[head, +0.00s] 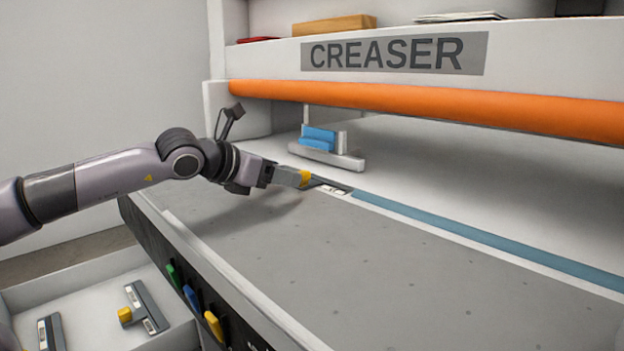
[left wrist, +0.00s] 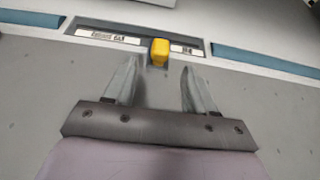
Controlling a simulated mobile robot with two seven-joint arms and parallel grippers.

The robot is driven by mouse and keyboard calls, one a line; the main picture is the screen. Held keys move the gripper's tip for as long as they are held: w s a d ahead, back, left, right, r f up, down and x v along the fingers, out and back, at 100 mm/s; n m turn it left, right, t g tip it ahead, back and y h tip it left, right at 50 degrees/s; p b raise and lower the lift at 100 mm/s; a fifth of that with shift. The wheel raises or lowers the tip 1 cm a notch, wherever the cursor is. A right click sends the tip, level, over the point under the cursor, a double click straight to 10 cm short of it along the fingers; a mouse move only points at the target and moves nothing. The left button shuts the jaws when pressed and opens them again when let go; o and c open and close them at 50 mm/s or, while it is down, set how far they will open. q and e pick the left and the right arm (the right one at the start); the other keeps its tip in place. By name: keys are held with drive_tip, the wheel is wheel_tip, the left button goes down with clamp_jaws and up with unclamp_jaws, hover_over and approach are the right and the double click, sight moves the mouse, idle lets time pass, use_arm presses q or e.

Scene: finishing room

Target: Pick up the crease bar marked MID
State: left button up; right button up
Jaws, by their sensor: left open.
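A dark crease bar (left wrist: 105,32) with a yellow knob (left wrist: 159,50) and white labels sits in the line of the blue strip on the creaser bed. Its small right label is too blurred to read surely as MID. In the head view the bar (head: 334,187) is partly hidden behind my gripper. My left gripper (head: 292,177) is open and empty at the knob. In the left wrist view its fingers (left wrist: 160,72) point at the bar, with the knob between and just beyond the tips. My right gripper is not in view.
A tray (head: 85,286) at lower left holds two more dark bars (head: 150,308) (head: 50,334). Green, blue and yellow handles (head: 213,326) line the bed's front edge. An orange roller (head: 420,105) crosses above the bed, with a blue-topped block (head: 320,138) below it.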

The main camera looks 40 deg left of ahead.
use_arm(q)
drive_tip(key=shift+r+p+x, duration=0.1)
drive_tip(key=shift+p+x, duration=0.2)
drive_tip(key=shift+x, duration=1.1)
drive_tip(key=shift+r+p+x, duration=0.15)
drive_tip(key=shift+p+x, duration=0.1)
drive_tip(key=shift+x, duration=1.15)
drive_tip(key=shift+w+a, duration=0.1)
drive_tip(key=shift+c, duration=0.3)
clamp_jaws()
